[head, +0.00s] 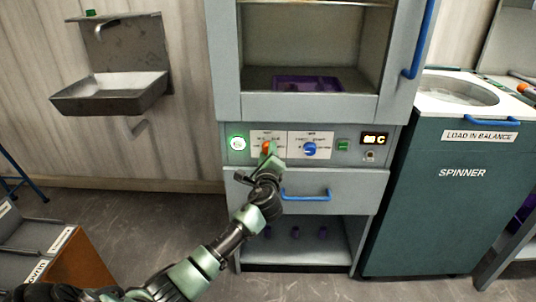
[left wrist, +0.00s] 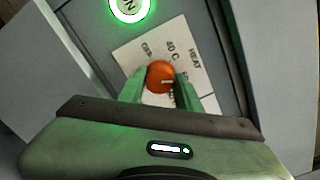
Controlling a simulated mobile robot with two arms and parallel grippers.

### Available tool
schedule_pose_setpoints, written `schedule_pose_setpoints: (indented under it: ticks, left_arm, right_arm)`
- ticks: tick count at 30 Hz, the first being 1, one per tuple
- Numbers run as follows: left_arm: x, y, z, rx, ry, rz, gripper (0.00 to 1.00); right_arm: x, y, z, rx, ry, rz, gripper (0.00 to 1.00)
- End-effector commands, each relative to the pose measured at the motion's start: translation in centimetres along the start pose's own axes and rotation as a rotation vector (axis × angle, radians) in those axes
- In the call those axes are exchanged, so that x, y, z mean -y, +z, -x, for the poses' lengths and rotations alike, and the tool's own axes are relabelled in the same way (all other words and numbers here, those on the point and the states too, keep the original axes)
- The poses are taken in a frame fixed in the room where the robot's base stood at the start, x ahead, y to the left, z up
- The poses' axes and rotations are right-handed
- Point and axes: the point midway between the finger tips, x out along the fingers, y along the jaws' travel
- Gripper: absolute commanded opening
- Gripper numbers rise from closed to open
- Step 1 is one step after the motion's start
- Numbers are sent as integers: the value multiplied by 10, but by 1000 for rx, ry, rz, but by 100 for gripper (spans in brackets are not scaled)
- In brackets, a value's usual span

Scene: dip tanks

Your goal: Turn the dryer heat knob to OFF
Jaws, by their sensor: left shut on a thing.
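The dryer heat knob is orange and round (head: 267,146), on a white label plate on the dryer's control panel. In the left wrist view the knob (left wrist: 160,76) sits between the two green fingers of my left gripper (left wrist: 161,88), which is shut on it. The plate (left wrist: 185,48) reads HEAT, 40 C and what looks like OFF. A pale pointer line shows on the knob, but I cannot tell surely which mark it faces. In the head view my left gripper (head: 268,155) partly covers the knob. My right gripper is not in view.
A lit green ON button (head: 238,143) is left of the knob. A blue knob (head: 309,149), green switch (head: 343,146) and display (head: 374,139) are to its right. A blue drawer handle (head: 306,195) is below. The spinner (head: 440,205) stands at right.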

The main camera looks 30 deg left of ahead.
Motion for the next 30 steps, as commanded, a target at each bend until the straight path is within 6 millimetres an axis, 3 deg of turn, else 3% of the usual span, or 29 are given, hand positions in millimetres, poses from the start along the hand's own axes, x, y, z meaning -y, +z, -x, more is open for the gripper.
schedule_pose_setpoints:
  ticks: [30]
  left_arm:
    - [-5,-4,1,-30,-1,970,0]
  right_arm:
    - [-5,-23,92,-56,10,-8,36]
